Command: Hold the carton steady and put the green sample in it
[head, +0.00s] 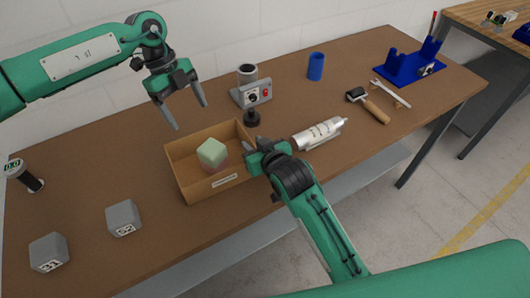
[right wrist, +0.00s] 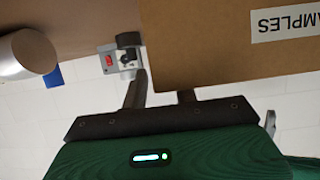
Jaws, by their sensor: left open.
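The open brown carton (head: 208,190) stands on the bench. The green sample (head: 213,150) is inside it, pale green on top with a pinkish lower part. My left gripper (head: 188,115) is open and empty, above and behind the carton, apart from the sample. My right gripper (head: 256,156) is at the carton's right wall. In the right wrist view the carton's labelled wall (right wrist: 215,50) shows upside down. One finger lies along the carton's edge; the other goes behind the cardboard, its tip hidden. I cannot tell if they close on the wall.
A grey device with a red button (head: 252,92) stands behind the carton. A silver cylinder (head: 318,134) lies to the right. Grey blocks (head: 123,217) (head: 48,252) and a dark gauge (head: 24,176) are at left.

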